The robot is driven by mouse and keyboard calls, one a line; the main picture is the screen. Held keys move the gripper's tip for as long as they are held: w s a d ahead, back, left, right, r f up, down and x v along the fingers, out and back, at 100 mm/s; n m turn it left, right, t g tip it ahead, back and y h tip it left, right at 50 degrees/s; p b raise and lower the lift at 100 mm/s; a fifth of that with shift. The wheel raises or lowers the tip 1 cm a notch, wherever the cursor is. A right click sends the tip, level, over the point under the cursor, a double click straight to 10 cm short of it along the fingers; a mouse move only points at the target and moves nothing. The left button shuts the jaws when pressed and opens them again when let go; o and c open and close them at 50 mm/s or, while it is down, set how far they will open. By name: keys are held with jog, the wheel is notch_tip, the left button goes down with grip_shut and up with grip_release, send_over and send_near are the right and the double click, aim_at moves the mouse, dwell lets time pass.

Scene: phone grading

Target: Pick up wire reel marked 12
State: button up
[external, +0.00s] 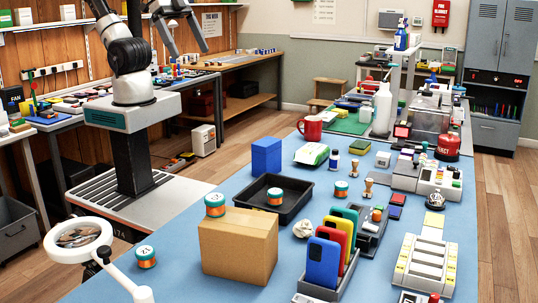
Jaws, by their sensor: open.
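Several wire reels with teal and orange bands and white tops are in the external view. One reel (214,204) stands on top of a cardboard box (238,250). One reel (275,197) is inside a black tray (262,222). One reel (146,257) stands on the blue table near the front left, by a magnifier lamp. Another reel (341,189) stands right of the tray. The tops carry small dark numbers, too small to read surely, so I cannot tell which is 12. My gripper (191,51) is raised at the upper left, open and empty, far from the reels.
A white magnifier lamp (125,278) reaches over the front left. A blue block (266,157) stands behind the tray. Coloured phones in a rack (322,262) stand right of the box. A red mug (310,127) is further back. Some blue table is clear left of the box.

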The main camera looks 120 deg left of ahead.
dwell(0.3)
jog(key=c, duration=1.1)
jog(key=m+g+b, duration=0.3)
jog(key=g, duration=0.3)
send_over(144, 250)
notch_tip(144, 250, down, 35)
jog(key=shift+w+a+f, duration=0.15)
jog(key=shift+f, duration=0.05)
jog(key=shift+f+p, duration=0.5)
jog(key=shift+f, duration=2.6)
